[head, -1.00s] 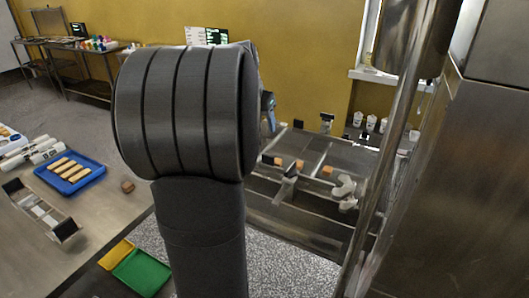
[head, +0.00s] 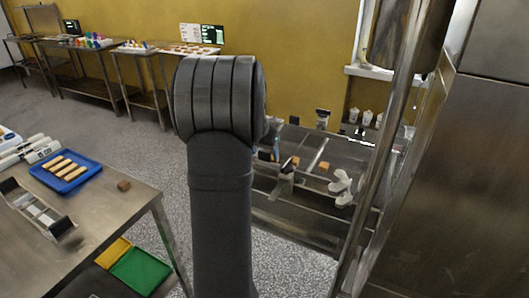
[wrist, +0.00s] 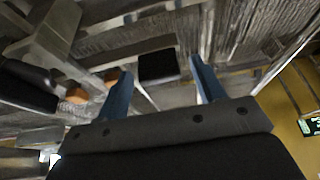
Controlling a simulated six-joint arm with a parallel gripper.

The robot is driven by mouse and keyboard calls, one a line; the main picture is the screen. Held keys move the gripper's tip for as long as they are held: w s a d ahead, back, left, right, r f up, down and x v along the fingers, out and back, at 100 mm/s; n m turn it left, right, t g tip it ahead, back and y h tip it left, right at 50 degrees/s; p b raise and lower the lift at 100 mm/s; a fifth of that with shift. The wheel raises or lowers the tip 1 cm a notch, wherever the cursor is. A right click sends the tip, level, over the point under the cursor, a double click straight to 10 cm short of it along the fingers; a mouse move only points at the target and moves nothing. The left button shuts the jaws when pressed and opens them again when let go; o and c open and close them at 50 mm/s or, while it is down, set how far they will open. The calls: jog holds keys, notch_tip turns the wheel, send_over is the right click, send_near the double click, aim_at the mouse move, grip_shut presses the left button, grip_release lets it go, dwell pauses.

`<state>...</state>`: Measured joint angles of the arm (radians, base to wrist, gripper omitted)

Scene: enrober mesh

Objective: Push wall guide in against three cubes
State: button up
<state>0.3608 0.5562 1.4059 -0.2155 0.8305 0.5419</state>
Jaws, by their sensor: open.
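My gripper (wrist: 160,78) is open, with its two blue fingers apart in the wrist view. A black block (wrist: 158,66) shows between and beyond the fingertips; I cannot tell whether they touch it or whether it belongs to the wall guide. Two orange-brown cubes, one near (wrist: 77,95) and one far (wrist: 108,75), lie left of the fingers. In the head view an orange-brown cube (head: 324,167) lies on the dark conveyor (head: 345,155), beside a pale metal strip (head: 317,153) that may be a guide. My arm hides part of the conveyor's left side.
White knob-like parts (head: 341,188) stick out at the conveyor's front. A steel post (head: 385,150) and a large steel cabinet (head: 475,190) stand to the right. A steel table (head: 105,200) with a blue tray (head: 66,184) stands left. Speckled floor lies between.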

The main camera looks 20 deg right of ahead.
jog(key=shift+w+d+f, duration=0.1)
jog(key=shift+f, duration=0.2)
grip_shut()
jog(key=w+d, duration=0.5)
jog(key=shift+r, duration=0.1)
grip_release()
jog(key=v, duration=1.7)
jog(key=shift+r, duration=0.2)
